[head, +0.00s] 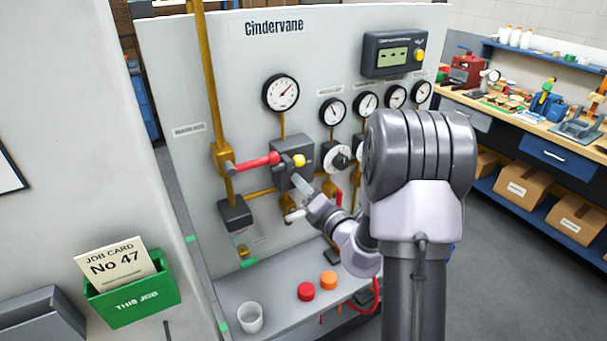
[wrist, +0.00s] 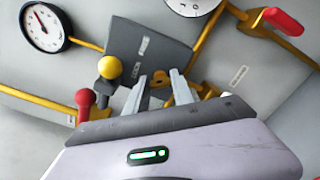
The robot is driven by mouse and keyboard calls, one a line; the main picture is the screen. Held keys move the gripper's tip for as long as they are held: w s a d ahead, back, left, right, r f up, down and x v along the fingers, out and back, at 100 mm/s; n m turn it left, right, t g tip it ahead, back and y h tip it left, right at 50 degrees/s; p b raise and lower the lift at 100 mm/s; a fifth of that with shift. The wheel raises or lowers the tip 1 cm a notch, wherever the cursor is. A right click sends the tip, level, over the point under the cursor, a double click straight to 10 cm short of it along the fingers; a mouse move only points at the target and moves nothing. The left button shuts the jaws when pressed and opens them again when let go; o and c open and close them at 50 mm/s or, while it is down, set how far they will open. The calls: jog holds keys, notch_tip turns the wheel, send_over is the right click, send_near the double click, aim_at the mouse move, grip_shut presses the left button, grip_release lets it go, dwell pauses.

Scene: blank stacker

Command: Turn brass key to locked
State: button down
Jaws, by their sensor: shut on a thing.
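The brass key (wrist: 157,88) shows in the wrist view on the lower part of a dark grey lock box (wrist: 147,45). My gripper (wrist: 158,79) is shut on the key, with one finger on each side of it. In the head view the same box (head: 281,178) sits on the panel behind my gripper (head: 299,184), and the key is hidden there.
A yellow knob (head: 299,160) and a red lever (head: 257,162) sit close to my gripper on the box's left side. Gauges (head: 281,92) and brass pipes (head: 207,75) surround it.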

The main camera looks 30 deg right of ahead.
jog(key=m+p, duration=0.7)
jog(key=shift+p, duration=0.4)
dwell(0.3)
jog(key=c, duration=1.1)
grip_release()
